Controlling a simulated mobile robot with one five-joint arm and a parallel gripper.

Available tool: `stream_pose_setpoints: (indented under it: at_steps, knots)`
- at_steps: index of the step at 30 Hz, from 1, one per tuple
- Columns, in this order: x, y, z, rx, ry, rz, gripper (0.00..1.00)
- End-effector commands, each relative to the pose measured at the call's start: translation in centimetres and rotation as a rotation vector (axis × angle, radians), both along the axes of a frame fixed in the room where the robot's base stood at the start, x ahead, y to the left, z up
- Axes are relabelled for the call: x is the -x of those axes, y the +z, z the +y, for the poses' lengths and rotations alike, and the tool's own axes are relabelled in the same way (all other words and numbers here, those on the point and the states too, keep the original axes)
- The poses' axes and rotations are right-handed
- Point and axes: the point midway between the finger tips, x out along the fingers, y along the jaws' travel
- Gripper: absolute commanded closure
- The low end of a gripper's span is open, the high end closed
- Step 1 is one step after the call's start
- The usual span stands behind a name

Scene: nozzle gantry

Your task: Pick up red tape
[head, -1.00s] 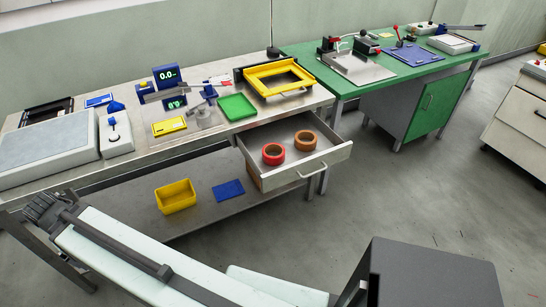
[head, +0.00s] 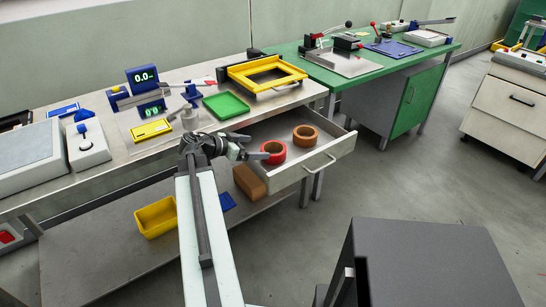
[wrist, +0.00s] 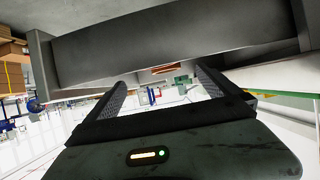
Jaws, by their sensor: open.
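The red tape (head: 279,157) is a ring lying in the open drawer (head: 321,166), left of an orange-brown tape ring (head: 305,138). My gripper (head: 262,155) is open and reaches in from the left at the drawer's left side. Its fingertips overlap the left part of the red tape in the head view; I cannot tell whether they touch it. In the wrist view, my two dark fingers (wrist: 163,88) are spread apart with nothing visibly held. A grey panel, seemingly of the drawer, spans the top there. The red tape is not clearly identifiable in that view.
The workbench above the drawer holds a green tray (head: 226,105), a yellow frame (head: 266,87) and blue display devices (head: 143,80). A yellow bin (head: 156,217) and a brown block (head: 249,182) are lower down. A green bench (head: 345,55) adjoins at right.

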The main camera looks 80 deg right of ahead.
Motion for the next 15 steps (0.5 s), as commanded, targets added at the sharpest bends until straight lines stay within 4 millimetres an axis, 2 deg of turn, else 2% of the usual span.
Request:
stream_pose_setpoints:
  at_steps: [3,8,15]
  knots:
    - [1.4,-1.0,-1.1,0.000,-0.008,-0.001,0.00]
    - [2.1,-1.1,-1.5,-0.001,-0.011,0.000,0.00]
    - [4.4,-3.3,-3.7,-0.002,-0.013,-0.001,0.00]
